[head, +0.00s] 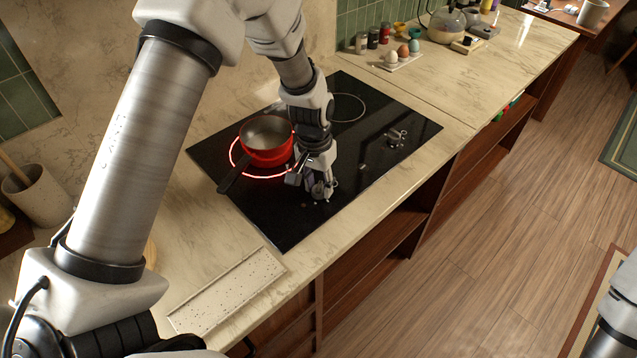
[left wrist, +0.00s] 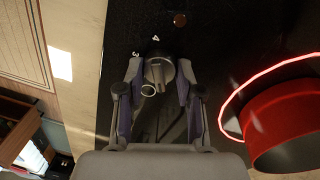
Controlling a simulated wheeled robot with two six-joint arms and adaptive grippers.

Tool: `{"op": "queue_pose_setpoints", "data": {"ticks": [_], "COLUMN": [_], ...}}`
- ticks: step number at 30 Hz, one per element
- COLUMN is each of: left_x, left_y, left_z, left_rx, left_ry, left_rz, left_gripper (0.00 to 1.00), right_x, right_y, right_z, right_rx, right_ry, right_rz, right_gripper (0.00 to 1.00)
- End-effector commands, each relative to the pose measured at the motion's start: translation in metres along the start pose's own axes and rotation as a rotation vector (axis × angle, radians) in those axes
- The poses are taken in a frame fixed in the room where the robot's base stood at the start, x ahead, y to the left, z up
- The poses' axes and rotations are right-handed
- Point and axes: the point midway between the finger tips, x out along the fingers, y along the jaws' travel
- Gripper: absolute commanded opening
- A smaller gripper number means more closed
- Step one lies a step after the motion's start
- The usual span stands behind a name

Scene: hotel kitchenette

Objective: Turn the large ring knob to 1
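The black cooktop (head: 285,225) is set in the counter. One ring (head: 237,165) glows red, and a red pan (head: 267,155) stands on it; the pan also shows in the left wrist view (left wrist: 285,120). My left gripper (head: 316,186) points down at the cooktop's front part. In the left wrist view its two fingers (left wrist: 160,85) stand apart on either side of a grey knob (left wrist: 158,71), with small gaps visible. Marks resembling 3 and 4 show beside the knob; its other marks are hidden or too small. My right gripper is out of view.
More knobs (head: 395,136) stand further right on the cooktop. A speckled board (head: 230,292) lies on the counter. Eggs in a holder (head: 398,58) and jars stand at the back.

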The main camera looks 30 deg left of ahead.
Motion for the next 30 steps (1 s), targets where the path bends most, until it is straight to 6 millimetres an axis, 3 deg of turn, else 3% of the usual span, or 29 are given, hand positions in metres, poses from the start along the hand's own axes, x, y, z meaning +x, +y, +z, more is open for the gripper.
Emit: {"op": "queue_pose_setpoints", "data": {"ticks": [1, 2, 14, 24, 30], "left_x": [0.003, 0.003, -0.008, -0.087, -0.115], "left_y": [0.000, 0.000, 0.000, 0.000, 0.000], "left_z": [0.002, 0.002, 0.000, -0.002, -0.001], "left_rx": [-0.001, -0.001, -0.001, 0.000, -0.001], "left_ry": [-0.006, -0.006, 0.001, 0.002, -0.003], "left_rz": [0.000, 0.000, 0.000, 0.000, 0.000], "left_gripper": [0.53, 0.61, 0.61, 0.61, 0.61], "right_x": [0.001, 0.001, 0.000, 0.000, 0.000], "right_y": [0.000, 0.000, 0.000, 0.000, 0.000], "right_z": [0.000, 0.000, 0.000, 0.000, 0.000], "right_rx": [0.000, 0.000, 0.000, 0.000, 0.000], "right_ry": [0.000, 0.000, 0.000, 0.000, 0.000], "right_rz": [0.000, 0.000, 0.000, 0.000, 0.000], "right_gripper": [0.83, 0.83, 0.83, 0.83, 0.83]}}
